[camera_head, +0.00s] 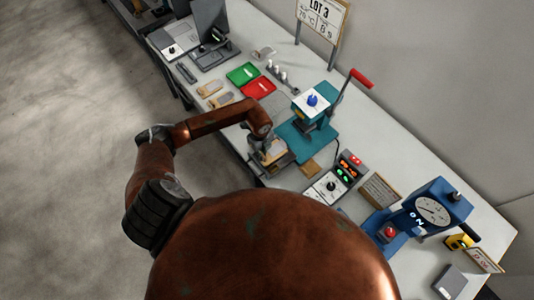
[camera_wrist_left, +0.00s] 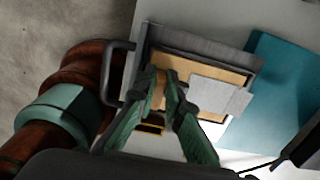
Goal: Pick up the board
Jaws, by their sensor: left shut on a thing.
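The board (camera_wrist_left: 175,66) shows in the left wrist view as a flat tan piece with a light grey patch on its right part. It lies at a dark grey frame (camera_wrist_left: 200,44) with a bar handle on its left side. My left gripper (camera_wrist_left: 163,90) has its green fingers shut at the near edge of the board, gripping it. In the head view the left gripper (camera_head: 268,152) is at the front edge of the bench, and mostly hides the board. Whether the board is clear of the frame cannot be told. My right gripper is in neither view.
A teal press (camera_head: 308,125) with a red-handled lever stands just right of the left gripper. Green (camera_head: 243,74) and red (camera_head: 259,88) trays lie behind it. A control box (camera_head: 331,186) and a blue dial gauge (camera_head: 430,212) stand farther right.

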